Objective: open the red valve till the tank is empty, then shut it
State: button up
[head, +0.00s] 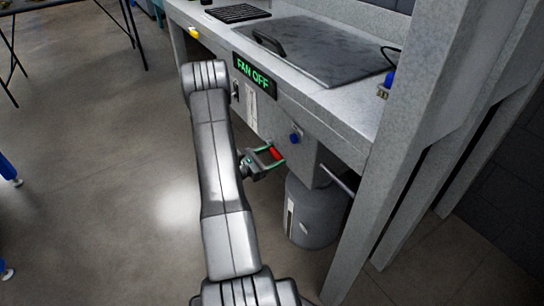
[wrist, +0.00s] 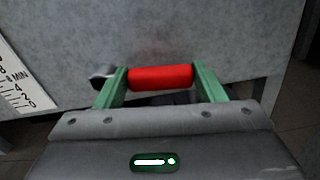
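The red valve handle (head: 276,153) is a short red bar at the front of the grey box under the bench. In the wrist view the red handle (wrist: 160,77) lies crosswise between the green fingers of my gripper (wrist: 160,72), one finger against each end. My gripper (head: 277,154) appears shut on it in the head view too. The valve's stem is mostly hidden behind the bar and gripper. A grey cylindrical vessel (head: 318,214) stands on the floor below.
The bench (head: 345,98) has a dark hinged lid (head: 318,50) on top. A sign (head: 254,75) reads FAN OFF. A blue knob (head: 294,138) is on the box right of the valve. Grey posts (head: 425,120) stand at right. Open floor (head: 100,190) lies left.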

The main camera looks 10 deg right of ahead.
jog(key=c, duration=0.6)
jog(key=shift+r+n+p, duration=0.3)
jog(key=shift+r+n, duration=0.15)
jog(key=shift+n, duration=0.35)
jog(key=o, duration=1.4)
jog(key=shift+a, duration=0.15)
jog(key=p+v, duration=0.2)
jog(key=v, duration=1.1)
jog(key=shift+s+a, duration=0.1)
jog(key=shift+a, duration=0.2)
jog(key=b+x, duration=0.2)
jog(key=x, duration=1.2)
